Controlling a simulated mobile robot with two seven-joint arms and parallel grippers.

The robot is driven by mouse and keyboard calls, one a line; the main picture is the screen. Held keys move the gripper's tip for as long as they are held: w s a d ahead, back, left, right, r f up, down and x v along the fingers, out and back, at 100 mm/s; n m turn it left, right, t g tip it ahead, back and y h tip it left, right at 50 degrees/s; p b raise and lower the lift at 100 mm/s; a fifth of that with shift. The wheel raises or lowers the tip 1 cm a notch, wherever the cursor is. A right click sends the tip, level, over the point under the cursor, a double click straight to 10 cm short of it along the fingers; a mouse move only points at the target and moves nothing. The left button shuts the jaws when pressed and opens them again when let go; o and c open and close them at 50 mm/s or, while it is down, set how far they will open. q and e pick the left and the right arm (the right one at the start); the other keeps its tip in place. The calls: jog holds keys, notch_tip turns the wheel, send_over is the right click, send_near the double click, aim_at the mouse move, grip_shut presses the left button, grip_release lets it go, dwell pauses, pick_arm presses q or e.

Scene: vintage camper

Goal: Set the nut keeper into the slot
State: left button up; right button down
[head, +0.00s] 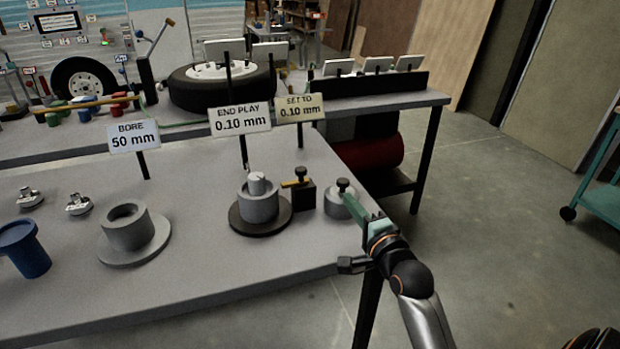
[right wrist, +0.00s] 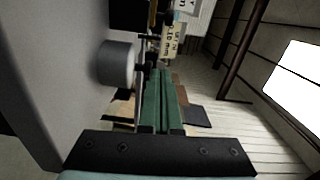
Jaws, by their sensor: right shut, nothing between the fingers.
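My right gripper (head: 349,193) is at the table's right front edge, its green fingers shut and empty. The fingers are beside a grey cylinder (head: 336,206) topped by a black knob (head: 343,184); I cannot tell if they touch. In the right wrist view the shut fingers (right wrist: 160,78) lie just right of the grey cylinder (right wrist: 117,64). A black block (head: 306,196) with a brass bar and black knob stands left of the cylinder. A grey hub (head: 260,207) sits on a dark round base. No part is clearly recognisable as the nut keeper or slot.
A grey bored cylinder (head: 127,232) on a round plate, a blue cup (head: 24,250) and small metal parts (head: 79,204) stand on the left. Upright signs, such as the end play sign (head: 240,119), rise behind the hub. Open floor lies right of the table.

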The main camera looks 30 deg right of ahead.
jog(key=shift+w+d+r+m, duration=0.3)
jog(key=shift+r, duration=0.1)
jog(key=b+x, duration=0.1)
jog(key=x, duration=0.9)
jog(key=shift+w+a, duration=0.3)
jog(key=shift+a, duration=0.3)
jog(key=shift+w+a, duration=0.3)
jog(key=shift+a, duration=0.35)
jog(key=shift+w+a, duration=0.25)
jog(key=shift+a, duration=0.35)
jog(key=shift+a+r, duration=0.1)
